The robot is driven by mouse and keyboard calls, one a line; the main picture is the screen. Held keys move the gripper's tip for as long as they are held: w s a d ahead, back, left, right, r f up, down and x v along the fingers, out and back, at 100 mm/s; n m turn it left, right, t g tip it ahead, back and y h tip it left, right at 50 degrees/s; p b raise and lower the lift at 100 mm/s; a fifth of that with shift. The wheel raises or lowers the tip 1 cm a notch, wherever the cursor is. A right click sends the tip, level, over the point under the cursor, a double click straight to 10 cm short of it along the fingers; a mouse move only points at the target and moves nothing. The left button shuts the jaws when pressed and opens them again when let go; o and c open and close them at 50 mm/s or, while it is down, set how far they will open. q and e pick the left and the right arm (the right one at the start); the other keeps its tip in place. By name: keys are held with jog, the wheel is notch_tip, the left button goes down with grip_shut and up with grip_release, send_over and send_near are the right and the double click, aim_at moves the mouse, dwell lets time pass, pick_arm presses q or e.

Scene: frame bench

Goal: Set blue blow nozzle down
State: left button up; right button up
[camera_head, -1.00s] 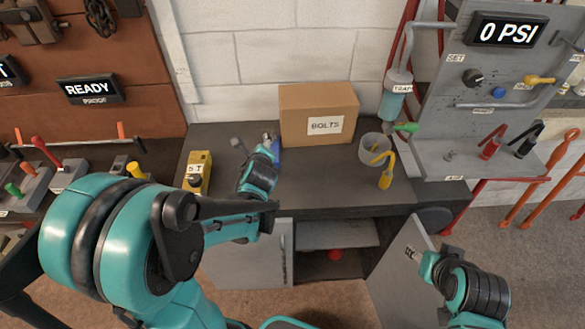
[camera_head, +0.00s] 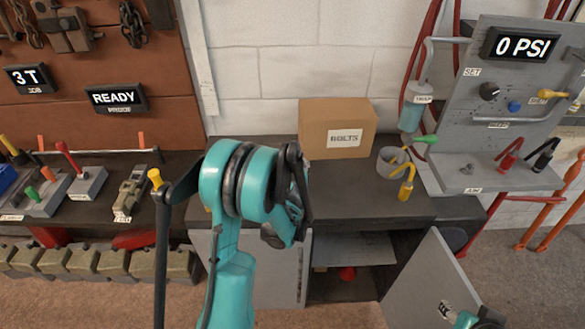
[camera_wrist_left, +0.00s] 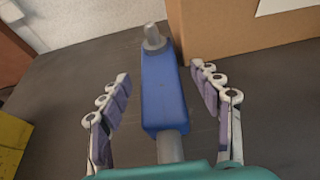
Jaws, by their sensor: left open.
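The blue blow nozzle (camera_wrist_left: 163,95), a blue body with a grey tip and a grey stem, shows in the left wrist view on the dark bench top in front of the cardboard box. My left gripper (camera_wrist_left: 161,78) is open, with one finger on each side of the nozzle and a visible gap on both sides. In the head view, my left arm hides both the nozzle and the left gripper. My right gripper (camera_head: 447,312) is at the bottom right near the open cabinet door; its fingers are too small to read.
The BOLTS box (camera_head: 337,128) stands at the back of the bench (camera_head: 360,182). A grey cup (camera_head: 390,162) and a yellow-handled tool (camera_head: 405,188) are to its right. A yellow block (camera_wrist_left: 12,145) is left of the nozzle. The cabinet door (camera_head: 425,285) stands open below.

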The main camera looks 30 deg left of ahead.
pick_arm(q)
jog(key=shift+w+a+f, duration=0.25)
jog(key=shift+w+a, duration=0.05)
jog(key=shift+w, duration=0.15)
jog(key=shift+r, duration=0.1)
jog(key=c, duration=0.3)
grip_shut()
notch_tip(320, 180, up, 28)
jog(key=p, duration=1)
jog(key=s+d+f+m+h+b, duration=0.1)
jog(key=s+d+f, duration=0.2)
jog(key=d, duration=0.4)
jog(key=s+d+f+m+h+b, duration=0.1)
jog(key=s+d+f, duration=0.3)
jog(key=d+f, duration=0.2)
jog(key=s+d+f+t+h+b, duration=0.1)
jog(key=s+d+f, duration=0.2)
jog(key=d, duration=0.5)
jog(key=shift+s+d+f+m+b, duration=0.3)
jog(key=shift+d+f+m+b, duration=0.1)
jog(key=shift+f, duration=0.4)
